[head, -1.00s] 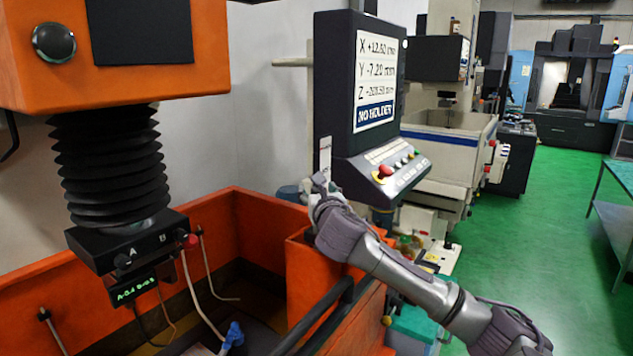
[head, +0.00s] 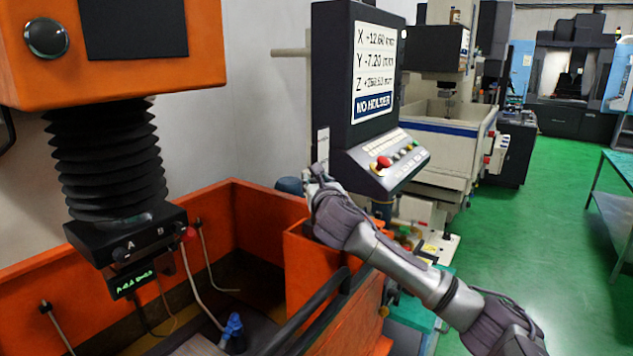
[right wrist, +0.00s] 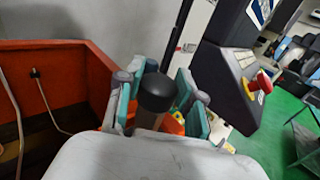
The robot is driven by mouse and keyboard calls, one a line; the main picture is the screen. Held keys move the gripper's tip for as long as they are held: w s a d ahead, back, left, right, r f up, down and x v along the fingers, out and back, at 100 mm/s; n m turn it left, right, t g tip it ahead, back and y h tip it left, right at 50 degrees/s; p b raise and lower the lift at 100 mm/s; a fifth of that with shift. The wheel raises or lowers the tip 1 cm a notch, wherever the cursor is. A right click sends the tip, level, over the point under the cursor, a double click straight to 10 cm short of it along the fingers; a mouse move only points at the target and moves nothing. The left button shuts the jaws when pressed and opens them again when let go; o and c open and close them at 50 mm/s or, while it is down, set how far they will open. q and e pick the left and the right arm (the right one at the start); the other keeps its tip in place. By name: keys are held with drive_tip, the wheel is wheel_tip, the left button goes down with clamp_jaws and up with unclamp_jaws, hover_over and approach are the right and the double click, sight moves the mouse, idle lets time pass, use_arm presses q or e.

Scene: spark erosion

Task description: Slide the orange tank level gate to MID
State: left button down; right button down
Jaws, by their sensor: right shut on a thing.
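The orange tank (head: 265,205) is at the lower left of the head view, with a raised orange box section (head: 298,250) at its right end. My right gripper (head: 318,180) is at the top of that section, beside a narrow pale upright plate (head: 323,146). In the right wrist view its teal-padded fingers (right wrist: 155,98) are shut around a dark, round-topped upright handle (right wrist: 157,92). I take this to be the level gate's handle. The gate's body and any level marks are hidden by the hand and arm. My left gripper is out of view.
The control console (head: 375,155), with a red button, stands just right of my right gripper. A black machine head with bellows (head: 108,160) hangs over the tank at left. Dark rails (head: 310,315) run along the tank's front right.

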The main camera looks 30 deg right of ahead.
drive_tip(key=shift+r, duration=0.1)
wheel_tip(320, 180, up, 6)
drive_tip(key=shift+r, duration=0.1)
drive_tip(key=c, duration=0.7)
unclamp_jaws()
